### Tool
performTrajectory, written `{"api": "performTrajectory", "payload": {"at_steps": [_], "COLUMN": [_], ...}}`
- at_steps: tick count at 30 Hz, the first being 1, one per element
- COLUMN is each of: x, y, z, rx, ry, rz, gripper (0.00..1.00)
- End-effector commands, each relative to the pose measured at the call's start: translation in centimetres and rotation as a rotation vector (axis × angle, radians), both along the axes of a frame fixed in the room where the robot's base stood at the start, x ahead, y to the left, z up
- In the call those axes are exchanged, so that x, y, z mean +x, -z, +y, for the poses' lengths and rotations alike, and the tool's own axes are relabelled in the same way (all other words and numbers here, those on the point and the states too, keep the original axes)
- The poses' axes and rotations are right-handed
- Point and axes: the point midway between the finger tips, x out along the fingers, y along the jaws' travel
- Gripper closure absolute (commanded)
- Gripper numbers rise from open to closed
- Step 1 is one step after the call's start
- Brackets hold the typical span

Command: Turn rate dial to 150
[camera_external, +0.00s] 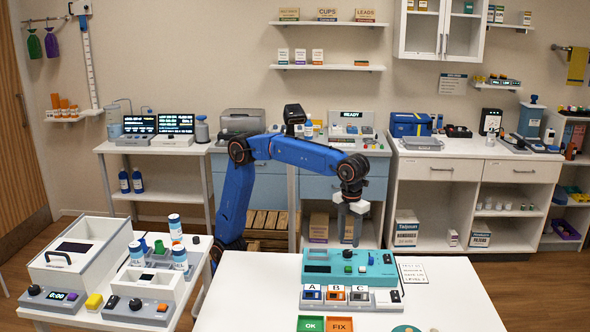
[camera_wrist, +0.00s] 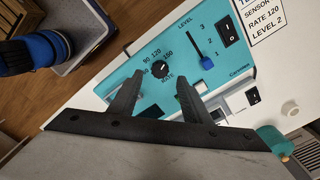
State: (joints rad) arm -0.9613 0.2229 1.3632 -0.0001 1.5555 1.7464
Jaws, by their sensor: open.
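The teal device (camera_external: 320,256) lies on the white table in the external view. Its face also fills the middle of the wrist view (camera_wrist: 147,57). The black round rate dial (camera_wrist: 160,69) has printed numbers around it, with 90, 120 and 150 readable. I cannot tell for sure which number its pointer marks. My gripper (camera_wrist: 160,81) is open, its two dark fingers apart just below the dial in the wrist view. In the external view my gripper (camera_external: 350,238) hangs pointing down above the back of the device. Nothing is between the fingers.
Beside the dial are a level slider with a blue knob (camera_wrist: 207,63) and a black rocker switch (camera_wrist: 228,33). A card (camera_wrist: 262,18) reads rate 120, level 2. Blocks A, B and C (camera_external: 335,294) stand in front of the device.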

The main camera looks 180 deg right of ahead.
Motion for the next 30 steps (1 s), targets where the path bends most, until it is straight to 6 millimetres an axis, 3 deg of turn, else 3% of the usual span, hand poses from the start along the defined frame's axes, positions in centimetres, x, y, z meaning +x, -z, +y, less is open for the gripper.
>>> {"api": "performTrajectory", "payload": {"at_steps": [3, 9, 22, 23, 28, 30], "x": [0.0, 0.0, 0.0, 0.0, 0.0, 0.0], "y": [2.0, 4.2, 5.1, 5.1, 5.1, 5.1], "z": [-0.1, 0.0, 0.0, 0.0, 0.0, 0.0], "rx": [-0.003, 0.000, 0.000, 0.000, 0.000, 0.000], "ry": [0.000, 0.000, 0.000, 0.000, 0.000, 0.000], "rz": [0.001, 0.000, 0.000, 0.000, 0.000, 0.000], "gripper": [0.56, 0.56, 0.56, 0.59, 0.97, 0.97]}}
